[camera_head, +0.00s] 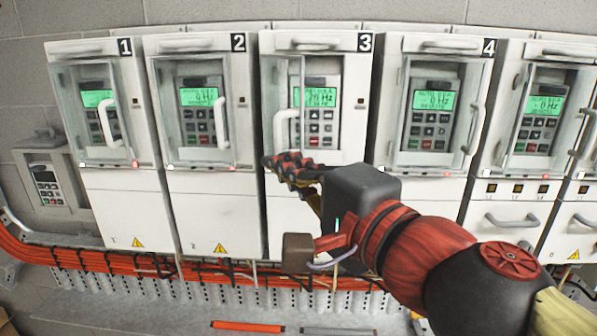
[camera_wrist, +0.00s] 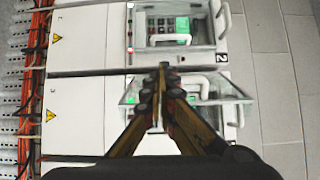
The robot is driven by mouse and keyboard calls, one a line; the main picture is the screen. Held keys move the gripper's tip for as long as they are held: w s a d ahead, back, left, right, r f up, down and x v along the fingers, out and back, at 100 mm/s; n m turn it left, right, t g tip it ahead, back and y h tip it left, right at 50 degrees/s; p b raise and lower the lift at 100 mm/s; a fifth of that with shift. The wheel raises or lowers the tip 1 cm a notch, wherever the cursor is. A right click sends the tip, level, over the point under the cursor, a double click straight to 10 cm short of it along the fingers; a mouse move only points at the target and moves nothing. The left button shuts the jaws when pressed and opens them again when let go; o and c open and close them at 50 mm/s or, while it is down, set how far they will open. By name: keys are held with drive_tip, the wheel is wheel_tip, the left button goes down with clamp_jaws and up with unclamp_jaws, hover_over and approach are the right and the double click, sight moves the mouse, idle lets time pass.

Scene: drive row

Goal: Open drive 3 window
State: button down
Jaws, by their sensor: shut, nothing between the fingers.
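Drive 3 (camera_head: 350,75) is the third cabinet from the left, marked 3. Its clear window (camera_head: 272,95) stands swung out to the left, with its white handle (camera_head: 284,122) on the pane. The green display and keypad (camera_head: 318,98) show beside the pane, uncovered. In the wrist view the window (camera_wrist: 240,92) sticks out beside the fingers. My gripper (camera_head: 270,161) is shut and empty, low in front of drive 3, near the window's lower edge. It also shows in the wrist view (camera_wrist: 163,72). I cannot tell whether it touches the window.
Drive 2 (camera_head: 205,205) and drive 4 (camera_head: 440,60) stand on either side, their windows with white handles. Drive 1 (camera_head: 125,205) is farther left. Orange cables (camera_head: 110,262) run along below the cabinets. A small keypad box (camera_head: 48,185) is at far left.

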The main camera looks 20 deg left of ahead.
drive_tip(key=s+a+m+t+h+p, duration=0.1)
drive_tip(key=s+a, duration=0.1)
drive_tip(key=a, duration=0.8)
drive_tip(key=shift+s+a+t, duration=0.25)
drive_tip(key=shift+a+t, duration=0.1)
drive_tip(key=shift+t, duration=0.05)
idle(0.6)
drive_tip(key=shift+w+f, duration=0.1)
idle(0.5)
